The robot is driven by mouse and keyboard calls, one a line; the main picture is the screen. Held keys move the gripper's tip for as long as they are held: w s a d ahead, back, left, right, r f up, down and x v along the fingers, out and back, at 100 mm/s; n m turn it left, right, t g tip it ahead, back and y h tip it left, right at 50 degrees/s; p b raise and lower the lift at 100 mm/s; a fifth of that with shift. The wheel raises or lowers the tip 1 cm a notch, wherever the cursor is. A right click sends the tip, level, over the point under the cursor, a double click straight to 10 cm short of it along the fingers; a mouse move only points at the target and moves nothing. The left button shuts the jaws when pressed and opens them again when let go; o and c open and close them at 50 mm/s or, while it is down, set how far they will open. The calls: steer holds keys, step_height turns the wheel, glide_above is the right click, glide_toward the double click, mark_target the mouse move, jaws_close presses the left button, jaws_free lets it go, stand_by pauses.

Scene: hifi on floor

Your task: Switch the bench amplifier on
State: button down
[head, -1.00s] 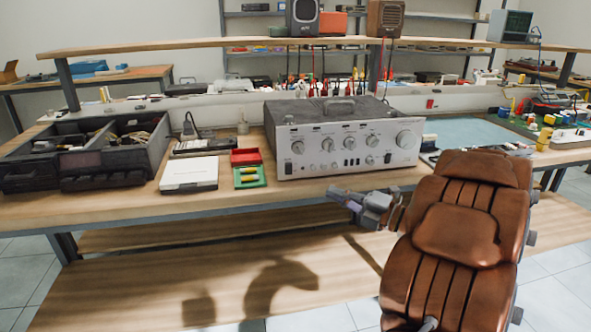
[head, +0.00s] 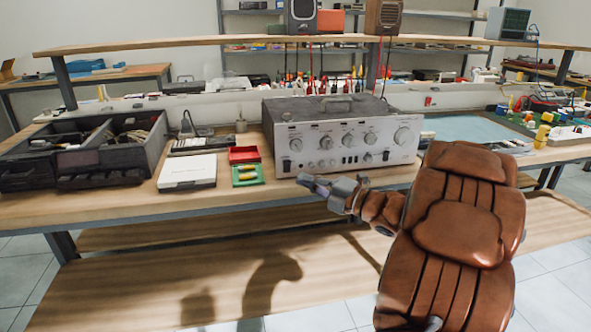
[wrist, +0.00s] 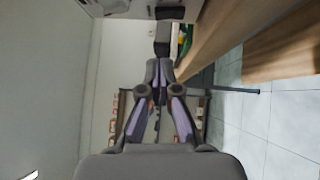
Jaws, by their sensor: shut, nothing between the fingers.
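The bench amplifier (head: 340,158), a silver-faced unit with a dark top and handle, stands on the wooden bench. Its front carries several knobs, small buttons and a dark switch at the lower left (head: 286,166). My gripper (head: 302,180) is shut and empty, just in front of the amplifier's lower left front and pointing left. In the wrist view its closed fingertips (wrist: 158,64) point along the bench edge. Whether the fingertips touch the panel cannot be told. The switch's position is too small to read.
A red tray (head: 243,154) and a green tray (head: 248,175) lie left of the amplifier, beside a white box (head: 187,172). A dark divided bin (head: 85,150) stands farther left.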

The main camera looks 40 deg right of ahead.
mark_target(284, 164)
steer(key=shift+w+d+r, duration=0.1)
steer(key=shift+w, duration=0.9)
steer(key=shift+w+d+r, duration=0.15)
steer(key=shift+w, duration=0.8)
steer(key=shift+w+d+r, duration=0.1)
steer(key=shift+w, duration=0.9)
steer(key=shift+w+r, duration=0.1)
steer(key=shift+d, duration=0.15)
